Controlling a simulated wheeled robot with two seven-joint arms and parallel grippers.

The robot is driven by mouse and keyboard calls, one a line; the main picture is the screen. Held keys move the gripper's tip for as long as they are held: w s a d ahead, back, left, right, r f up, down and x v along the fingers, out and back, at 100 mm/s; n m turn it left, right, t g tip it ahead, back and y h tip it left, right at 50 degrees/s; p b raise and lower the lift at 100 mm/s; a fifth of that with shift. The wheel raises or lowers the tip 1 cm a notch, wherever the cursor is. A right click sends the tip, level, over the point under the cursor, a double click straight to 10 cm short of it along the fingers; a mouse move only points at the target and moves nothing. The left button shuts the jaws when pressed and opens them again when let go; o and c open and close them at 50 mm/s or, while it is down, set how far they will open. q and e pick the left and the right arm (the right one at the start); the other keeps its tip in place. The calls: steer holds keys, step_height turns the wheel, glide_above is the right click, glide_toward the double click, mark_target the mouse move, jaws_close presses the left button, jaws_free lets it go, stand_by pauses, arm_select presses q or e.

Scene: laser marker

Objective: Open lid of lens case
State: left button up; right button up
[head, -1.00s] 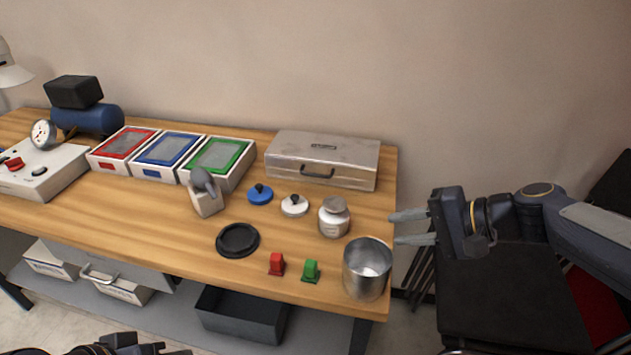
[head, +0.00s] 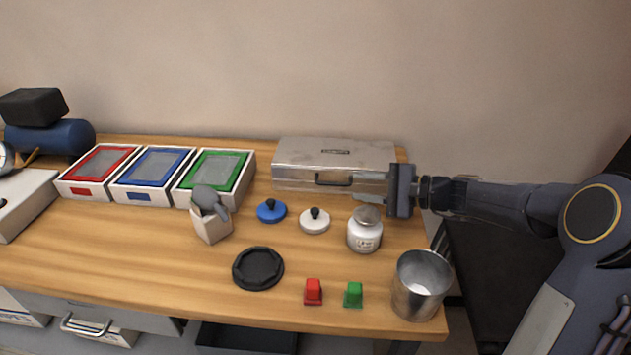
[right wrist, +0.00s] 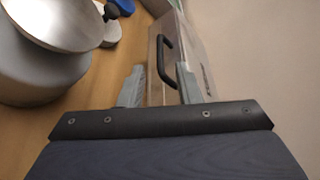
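The lens case appears to be the silver metal case (head: 300,155) with a dark front handle (head: 333,181), at the back right of the table. Its lid looks shut. My right gripper (head: 365,186) is at the front right of the case, its fingers pointing left along the front face. In the right wrist view, the two fingers (right wrist: 160,85) are apart, with the case (right wrist: 190,45) and its black handle (right wrist: 164,58) ahead between them. The gap is empty, and whether a finger touches the case is unclear. My left gripper is out of view.
A metal cup (head: 420,284) is at the table's right front corner. Blue (head: 270,212) and white (head: 314,222) knobbed discs lie in front of the case. The wall is close behind.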

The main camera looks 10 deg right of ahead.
mark_target(339, 185)
steer(key=x, duration=0.7)
steer(key=shift+w+a+f, duration=0.1)
steer(key=shift+w+a, duration=0.05)
steer(key=shift+a, duration=0.05)
steer(key=shift+c, duration=0.4)
jaws_close()
